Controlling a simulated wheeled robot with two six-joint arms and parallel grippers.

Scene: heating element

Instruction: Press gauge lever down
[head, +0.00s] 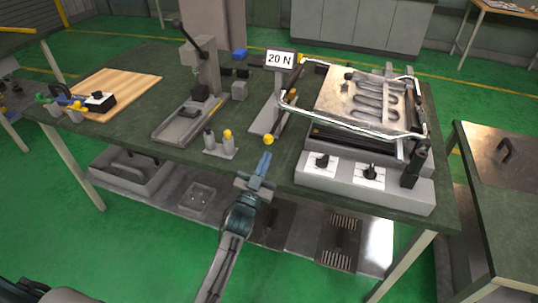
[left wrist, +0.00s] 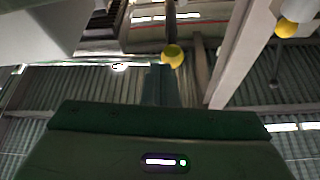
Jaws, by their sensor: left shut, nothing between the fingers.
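The force gauge stands on the green workbench (head: 165,85) with a "20 N" sign (head: 279,60) on its post. A yellow ball knob (head: 268,139), which looks like the gauge lever's end, is at the gauge's front, near the bench edge. In the left wrist view the yellow knob (left wrist: 172,56) is at the fingertips. My left gripper (head: 266,156) is shut and empty, just in front of the knob. I cannot tell whether they touch. The lever's bar is hard to make out in the head view. My right gripper is not in view.
A heating element fixture (head: 365,185) with a chrome frame stands close on the right. A small stand with a yellow-topped peg (head: 227,136) is just left of my gripper. A lever press (head: 185,118) and wooden board (head: 120,88) are further left. A lower shelf holds trays.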

